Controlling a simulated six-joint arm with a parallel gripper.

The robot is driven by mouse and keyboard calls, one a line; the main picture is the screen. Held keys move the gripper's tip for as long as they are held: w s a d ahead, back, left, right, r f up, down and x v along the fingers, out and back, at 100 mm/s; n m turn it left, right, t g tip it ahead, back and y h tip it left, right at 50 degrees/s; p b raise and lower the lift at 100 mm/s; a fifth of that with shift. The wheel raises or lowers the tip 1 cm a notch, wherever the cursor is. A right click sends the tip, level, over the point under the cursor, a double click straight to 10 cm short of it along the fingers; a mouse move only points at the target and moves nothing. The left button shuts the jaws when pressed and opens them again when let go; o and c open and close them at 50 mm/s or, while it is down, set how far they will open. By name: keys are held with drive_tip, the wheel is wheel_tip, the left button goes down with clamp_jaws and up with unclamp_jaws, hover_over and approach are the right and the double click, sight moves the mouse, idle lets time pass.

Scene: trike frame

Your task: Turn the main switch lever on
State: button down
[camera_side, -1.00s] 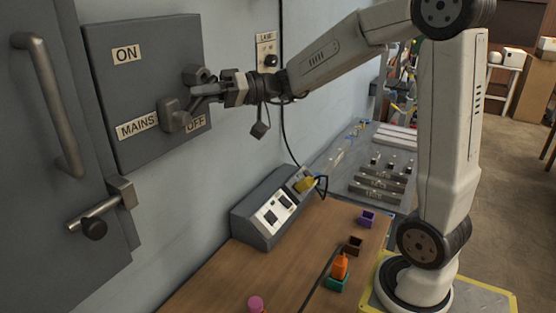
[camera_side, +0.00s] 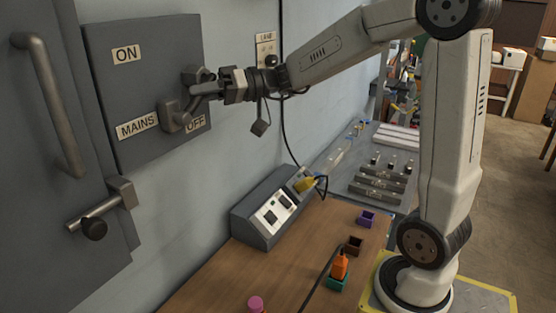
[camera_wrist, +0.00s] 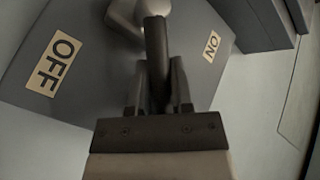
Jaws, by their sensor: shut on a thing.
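The main switch lever (camera_side: 176,116) is a grey piece on the dark switch box (camera_side: 150,70), just left of the OFF label (camera_side: 196,123). The ON label (camera_side: 126,54) is up and left of it. My gripper (camera_side: 196,92) comes from the right and is shut on the lever's handle. In the wrist view the dark handle (camera_wrist: 157,45) stands between the two fingers, with a paler grey lever part behind it. The OFF label (camera_wrist: 54,64) is to the left there and the ON label (camera_wrist: 211,46) to the right. The fingers hide part of the handle.
A grey door with a long handle (camera_side: 50,105) and a latch (camera_side: 97,208) stands at the left. A hanging cable runs down the wall below my arm. The bench holds a grey socket box (camera_side: 262,218) and small coloured blocks, well below the gripper.

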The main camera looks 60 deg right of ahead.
drive_tip(key=shift+a+r, duration=0.15)
drive_tip(key=c, duration=0.5)
unclamp_jaws()
drive_tip(key=v, duration=0.7)
drive_tip(key=shift+s+d+r, duration=0.2)
drive_tip(key=shift+s+d, duration=0.05)
drive_tip(key=shift+d, duration=0.1)
